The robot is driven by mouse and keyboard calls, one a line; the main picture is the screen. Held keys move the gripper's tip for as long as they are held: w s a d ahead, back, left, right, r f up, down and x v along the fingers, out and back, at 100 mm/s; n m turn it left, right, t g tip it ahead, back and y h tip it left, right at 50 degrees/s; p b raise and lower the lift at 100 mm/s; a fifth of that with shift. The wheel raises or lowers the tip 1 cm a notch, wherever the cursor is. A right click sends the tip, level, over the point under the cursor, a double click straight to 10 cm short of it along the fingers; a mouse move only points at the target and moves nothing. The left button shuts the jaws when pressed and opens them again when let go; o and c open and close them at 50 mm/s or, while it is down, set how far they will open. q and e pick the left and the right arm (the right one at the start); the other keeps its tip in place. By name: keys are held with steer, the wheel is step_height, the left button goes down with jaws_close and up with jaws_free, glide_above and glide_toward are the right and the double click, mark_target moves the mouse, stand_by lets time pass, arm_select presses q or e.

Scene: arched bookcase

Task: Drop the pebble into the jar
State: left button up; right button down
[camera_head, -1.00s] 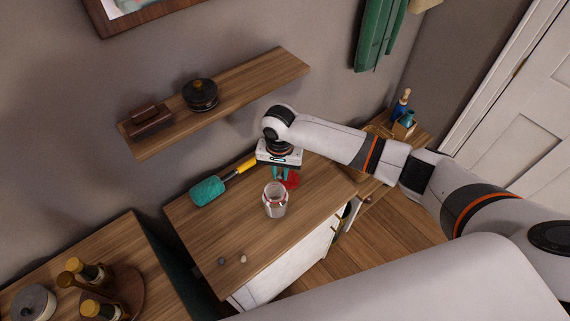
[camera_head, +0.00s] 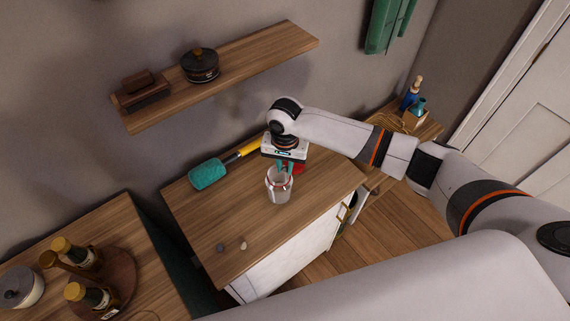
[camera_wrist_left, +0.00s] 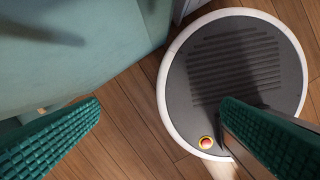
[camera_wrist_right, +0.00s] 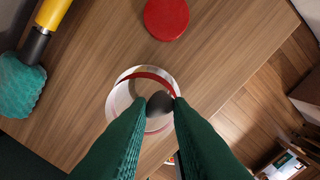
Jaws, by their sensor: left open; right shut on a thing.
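A clear glass jar with a red band (camera_head: 279,188) stands open on the wooden cabinet top; its rim also shows in the right wrist view (camera_wrist_right: 121,88). My right gripper (camera_head: 284,168) is over the jar's mouth, pointing down. In the right wrist view its green fingertips (camera_wrist_right: 153,106) are shut on a dark pebble (camera_wrist_right: 160,102), which appears over the jar opening. Its exact height above the rim is hard to tell. A red lid (camera_wrist_right: 166,17) lies beside the jar. My left gripper (camera_wrist_left: 160,120) is open and empty, above the floor and my base.
A teal brush with a yellow handle (camera_head: 208,174) lies behind the jar. Two small stones, one dark (camera_head: 220,247) and one pale (camera_head: 243,246), lie near the cabinet's front left. A wall shelf (camera_head: 240,62) hangs above.

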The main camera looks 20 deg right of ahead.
mark_target(285, 169)
steer(key=c, duration=1.2)
jaws_free()
steer(key=shift+c, duration=0.2)
step_height(285, 169, up, 12)
steer(key=b, duration=0.1)
steer(key=shift+b, duration=0.4)
